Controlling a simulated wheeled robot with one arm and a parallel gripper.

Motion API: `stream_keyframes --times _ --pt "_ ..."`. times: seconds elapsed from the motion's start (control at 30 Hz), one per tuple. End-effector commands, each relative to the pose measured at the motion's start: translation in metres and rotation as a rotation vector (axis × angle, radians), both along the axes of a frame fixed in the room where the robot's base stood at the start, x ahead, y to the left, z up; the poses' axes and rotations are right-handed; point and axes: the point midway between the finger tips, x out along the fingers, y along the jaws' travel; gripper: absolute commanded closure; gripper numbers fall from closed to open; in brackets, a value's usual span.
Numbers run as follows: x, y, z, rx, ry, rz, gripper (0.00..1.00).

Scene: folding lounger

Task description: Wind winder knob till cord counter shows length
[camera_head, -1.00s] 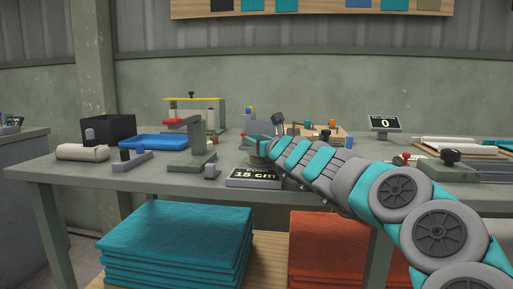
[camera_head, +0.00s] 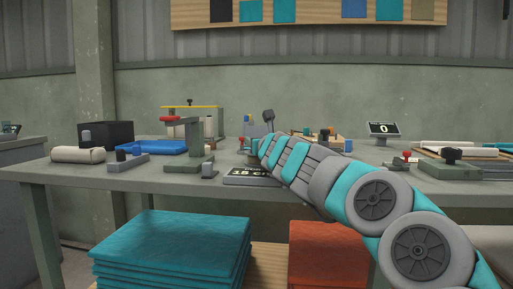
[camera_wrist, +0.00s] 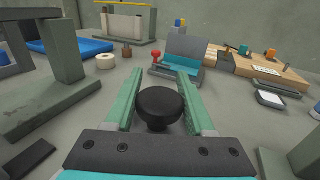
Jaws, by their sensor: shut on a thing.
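A round black knob (camera_wrist: 160,104) sits between the two green fingers of my gripper (camera_wrist: 158,76) in the wrist view, and the gripper is shut on it. In the head view my gripper (camera_head: 259,148) is at the bench, mostly hidden by my arm, and the knob cannot be made out there. A small display (camera_head: 383,129) on a stand at the back right reads 0. A dark plate (camera_head: 245,177) at the bench's front edge shows 15, with its right part hidden by my arm.
A grey-green press stand (camera_head: 190,150) is left of my gripper. A blue tray (camera_head: 155,147) and a cloth roll (camera_head: 78,154) lie farther left. In the wrist view a red-knobbed fixture (camera_wrist: 176,74) and a tape roll (camera_wrist: 106,61) stand beyond the fingers.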

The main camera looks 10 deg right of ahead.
Motion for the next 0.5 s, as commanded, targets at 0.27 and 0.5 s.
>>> stream_keyframes --times 0.27,0.5 --pt "-0.0002 -0.0001 -0.0033 -0.001 -0.003 -0.076 1.00" --pt "0.0003 -0.0020 -0.0065 -0.002 -0.003 -0.220 1.00"
